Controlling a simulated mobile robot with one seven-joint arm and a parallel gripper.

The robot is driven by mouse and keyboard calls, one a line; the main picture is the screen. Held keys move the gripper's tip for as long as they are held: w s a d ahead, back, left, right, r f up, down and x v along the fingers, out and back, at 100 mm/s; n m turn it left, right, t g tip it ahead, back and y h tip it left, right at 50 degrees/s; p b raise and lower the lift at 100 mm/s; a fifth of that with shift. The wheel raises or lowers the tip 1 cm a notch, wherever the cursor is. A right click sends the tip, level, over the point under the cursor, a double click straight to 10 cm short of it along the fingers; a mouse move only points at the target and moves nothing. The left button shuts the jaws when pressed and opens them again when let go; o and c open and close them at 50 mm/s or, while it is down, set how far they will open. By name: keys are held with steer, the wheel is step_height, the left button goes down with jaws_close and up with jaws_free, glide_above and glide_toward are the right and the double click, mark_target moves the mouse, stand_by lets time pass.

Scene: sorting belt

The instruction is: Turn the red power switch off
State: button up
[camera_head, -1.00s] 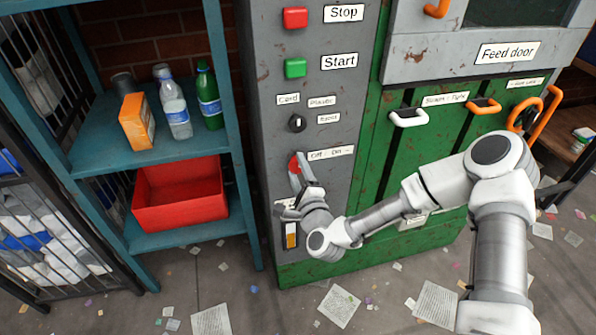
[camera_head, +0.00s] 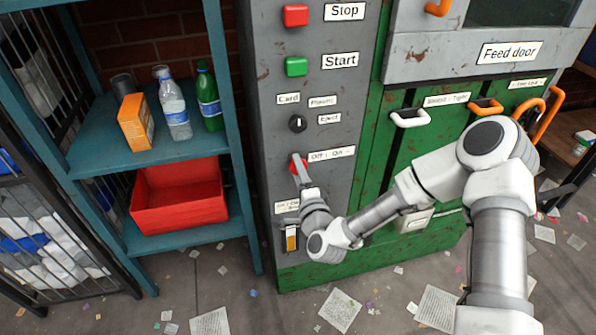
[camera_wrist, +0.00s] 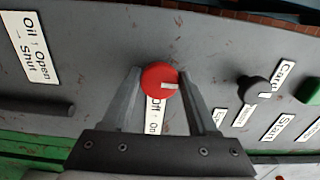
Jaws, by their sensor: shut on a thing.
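The red power switch (camera_head: 293,166) is a round knob on the grey machine panel, partly hidden by my gripper in the head view. In the wrist view the red knob (camera_wrist: 158,76) sits between the two fingers, with a white mark on its face pointing right. My gripper (camera_head: 300,172) is shut on the knob, one finger on each side. The Off/On label (camera_head: 331,154) is beside the knob in the head view. It also shows below the knob in the wrist view (camera_wrist: 154,116), partly hidden by it.
A black selector knob (camera_head: 297,123), the green Start button (camera_head: 296,66) and the red Stop button (camera_head: 295,15) are above the switch. A slot with a yellow part (camera_head: 291,239) is below. A teal shelf (camera_head: 110,148) stands left, and green doors with handles (camera_head: 410,118) are at right.

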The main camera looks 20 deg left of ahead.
steer(key=o, duration=1.3)
steer(key=shift+o, duration=0.2)
steer(key=p+v, duration=0.5)
steer(key=v, duration=1.2)
steer(key=shift+d, duration=0.25)
steer(key=shift+s, duration=0.1)
